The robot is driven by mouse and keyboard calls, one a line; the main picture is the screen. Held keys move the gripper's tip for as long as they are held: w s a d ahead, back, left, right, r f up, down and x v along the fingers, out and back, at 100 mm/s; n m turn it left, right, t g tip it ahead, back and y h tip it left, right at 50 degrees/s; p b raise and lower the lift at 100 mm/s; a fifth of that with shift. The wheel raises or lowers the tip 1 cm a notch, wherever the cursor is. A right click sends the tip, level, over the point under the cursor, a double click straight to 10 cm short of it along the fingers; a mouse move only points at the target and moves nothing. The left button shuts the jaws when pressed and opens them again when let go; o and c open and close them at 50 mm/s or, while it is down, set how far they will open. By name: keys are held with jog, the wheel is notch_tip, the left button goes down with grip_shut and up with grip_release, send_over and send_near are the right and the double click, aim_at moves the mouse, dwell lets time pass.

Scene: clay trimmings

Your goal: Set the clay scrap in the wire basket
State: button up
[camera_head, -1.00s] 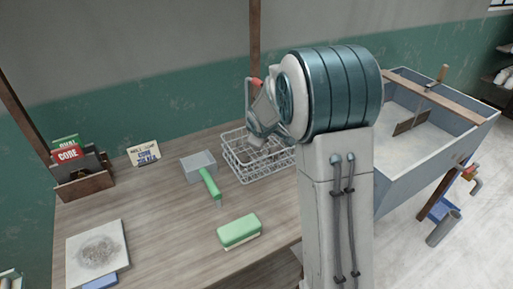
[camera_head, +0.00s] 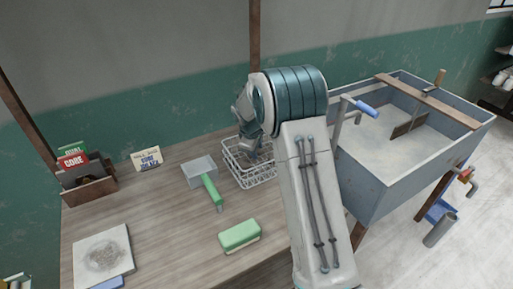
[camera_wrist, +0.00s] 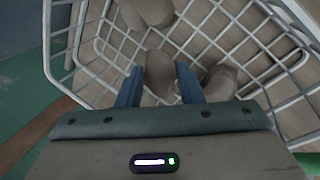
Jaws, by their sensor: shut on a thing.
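The white wire basket (camera_head: 262,182) stands on the wooden table, and its wires fill the wrist view (camera_wrist: 92,62). My gripper (camera_wrist: 159,84) points down into it, with its two blue fingers shut on a grey-brown clay scrap (camera_wrist: 160,66). The held scrap shows against the basket's wires; I cannot tell whether it touches the bottom. Another clay lump (camera_wrist: 147,10) lies at the top of the wrist view, and one more (camera_wrist: 220,82) lies right of the fingers. In the head view my wrist hides part of the basket and the scrap.
A grey scoop-like tray with a green handle (camera_head: 210,190) lies just left of the basket. A green sponge-like block (camera_head: 240,234) lies in front. A large grey sink (camera_head: 372,182) with a blue-handled tap (camera_head: 366,106) stands right. The table's left middle is clear.

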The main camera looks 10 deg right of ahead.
jog(key=shift+w+r+g+p, duration=0.1)
jog(key=shift+g+p, duration=0.2)
jog(key=shift+g, duration=0.3)
jog(key=shift+f, duration=0.9)
jog(key=o, duration=1.1)
jog(key=shift+r, duration=0.1)
jog(key=v, duration=0.7)
jog(key=shift+a+r+b, duration=0.15)
jog(key=shift+a+b, duration=0.05)
jog(key=shift+b, duration=0.1)
